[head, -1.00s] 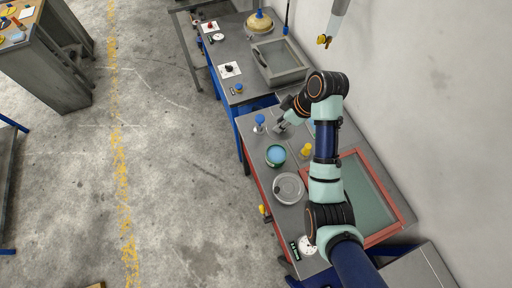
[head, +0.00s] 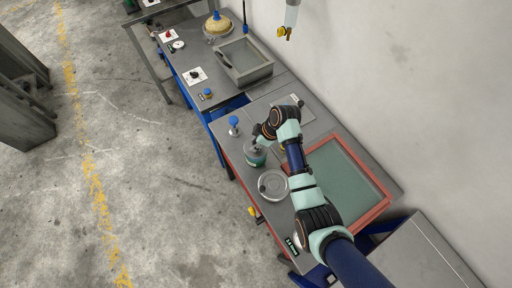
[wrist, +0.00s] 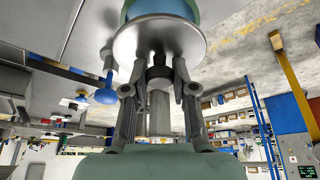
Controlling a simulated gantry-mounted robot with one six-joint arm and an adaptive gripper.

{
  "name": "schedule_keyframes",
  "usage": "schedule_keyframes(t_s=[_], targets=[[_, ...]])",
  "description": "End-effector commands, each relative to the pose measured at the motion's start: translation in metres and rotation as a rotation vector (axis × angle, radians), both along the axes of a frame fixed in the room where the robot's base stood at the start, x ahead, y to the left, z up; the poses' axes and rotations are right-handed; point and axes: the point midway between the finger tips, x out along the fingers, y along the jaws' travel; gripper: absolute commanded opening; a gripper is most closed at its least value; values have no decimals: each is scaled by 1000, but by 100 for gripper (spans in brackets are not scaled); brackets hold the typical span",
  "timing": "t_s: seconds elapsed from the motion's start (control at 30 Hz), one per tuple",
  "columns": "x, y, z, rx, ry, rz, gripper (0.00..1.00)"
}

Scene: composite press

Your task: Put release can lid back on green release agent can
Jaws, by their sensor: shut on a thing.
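The green release agent can (head: 256,163) stands on the grey bench in the head view, partly covered by my gripper (head: 256,147). In the wrist view my gripper (wrist: 159,68) is shut on the dark knob of the silver release can lid (wrist: 160,40). The can's green edge and blue inside (wrist: 160,6) show past the lid at the top of the wrist view, so the opening is not fully covered from this angle. Whether the lid touches the can is not clear.
A blue-knobbed fitting (head: 234,121) stands to the left of the can; it also shows in the wrist view (wrist: 105,93). A round clear-topped dish (head: 274,186) sits close in front. A red-framed panel (head: 381,211) lies to the right under my arm.

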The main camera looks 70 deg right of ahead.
Motion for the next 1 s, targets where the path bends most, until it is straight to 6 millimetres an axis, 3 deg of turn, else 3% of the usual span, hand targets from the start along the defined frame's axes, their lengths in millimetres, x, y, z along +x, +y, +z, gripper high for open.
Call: schedule_keyframes(t_s=[0.03, 0.17, 0.63, 0.67, 0.8, 1.0], targets=[[-1, 1, -13, 5, 4, 0, 0], [-1, 1, -32, 3, 2, -1, 0], [0, 1, -40, 2, 1, 1, 0], [0, 1, -40, 2, 1, 1, 28], [0, 1, -39, 2, 1, 0, 51], [-1, 1, -39, 2, 1, 0, 51]])
